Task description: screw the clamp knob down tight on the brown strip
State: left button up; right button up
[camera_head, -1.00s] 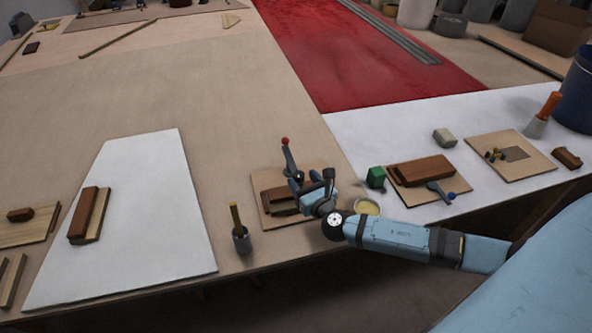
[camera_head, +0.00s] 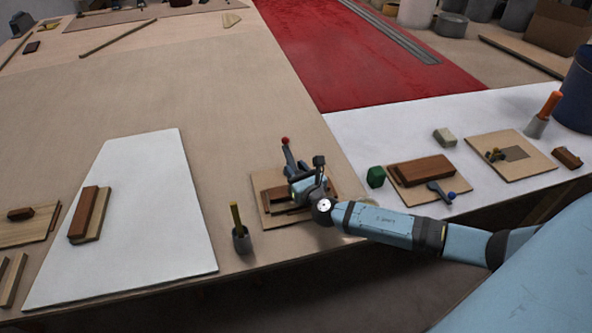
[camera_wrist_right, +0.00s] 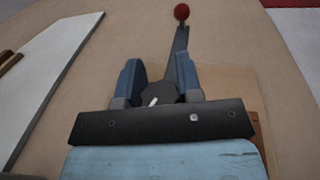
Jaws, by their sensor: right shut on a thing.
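My right gripper (camera_head: 300,188) is over the wooden board (camera_head: 260,211) near the table's front edge. In the wrist view its two blue fingers (camera_wrist_right: 158,76) are shut on the sides of a dark round clamp knob (camera_wrist_right: 157,92) with a white mark. The clamp's grey arm (camera_wrist_right: 178,45) runs away from the knob and ends in a red ball (camera_wrist_right: 181,12), which also shows in the head view. The brown strip (camera_head: 273,199) lies on the board, partly hidden by my gripper. Contact between clamp and strip is hidden. My left gripper is not in view.
A grey cup with a yellow-handled tool (camera_head: 241,240) stands left of the board. A white sheet (camera_head: 150,240) lies further left.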

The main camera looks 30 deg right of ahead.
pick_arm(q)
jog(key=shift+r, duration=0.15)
